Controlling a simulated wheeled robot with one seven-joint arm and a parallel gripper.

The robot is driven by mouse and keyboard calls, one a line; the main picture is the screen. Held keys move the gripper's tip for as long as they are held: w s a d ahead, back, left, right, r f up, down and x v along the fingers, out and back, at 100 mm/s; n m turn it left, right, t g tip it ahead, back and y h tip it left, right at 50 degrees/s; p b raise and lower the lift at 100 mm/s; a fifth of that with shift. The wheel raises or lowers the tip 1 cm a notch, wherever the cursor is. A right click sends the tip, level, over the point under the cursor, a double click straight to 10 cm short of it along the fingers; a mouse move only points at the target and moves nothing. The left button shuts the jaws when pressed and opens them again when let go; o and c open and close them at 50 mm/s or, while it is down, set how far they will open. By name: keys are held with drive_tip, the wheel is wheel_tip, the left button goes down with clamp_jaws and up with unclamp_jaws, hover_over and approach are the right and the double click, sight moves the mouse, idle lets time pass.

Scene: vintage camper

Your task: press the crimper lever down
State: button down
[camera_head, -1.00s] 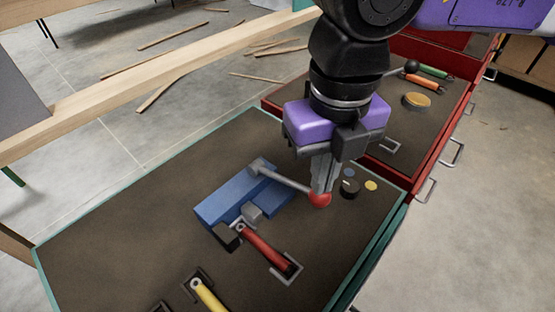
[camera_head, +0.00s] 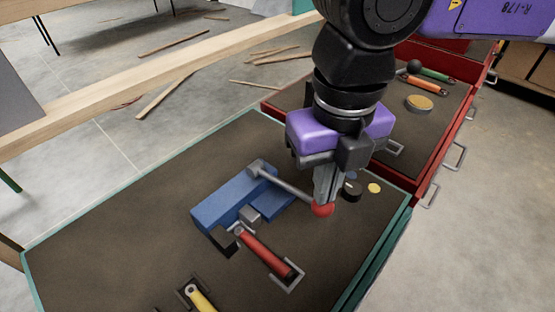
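The crimper (camera_head: 225,201) is a blue block on the dark top of the teal-edged bench. Its grey lever (camera_head: 287,184) runs from a pivot at the block's back to a red ball knob (camera_head: 322,210) at the right. My gripper (camera_head: 325,200) points down at the knob, its grey fingers close together and right at or just behind the ball. I cannot tell whether the fingers touch or hold the knob, as the ball covers their tips.
A red-handled tool (camera_head: 264,252) lies in a bracket in front of the crimper, and a yellow-handled one (camera_head: 201,298) at the front edge. A black knob (camera_head: 352,190) and yellow disc (camera_head: 374,188) sit right of my gripper. A red drawer unit (camera_head: 440,142) stands behind right.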

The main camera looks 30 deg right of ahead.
drive_tip(key=shift+f, duration=0.1)
drive_tip(key=shift+f+b, duration=0.45)
drive_tip(key=shift+b, duration=0.2)
drive_tip(key=shift+r, duration=0.2)
wheel_tip(320, 180, up, 14)
drive_tip(key=p, duration=0.6)
drive_tip(key=shift+f, duration=0.15)
idle(0.6)
idle(0.3)
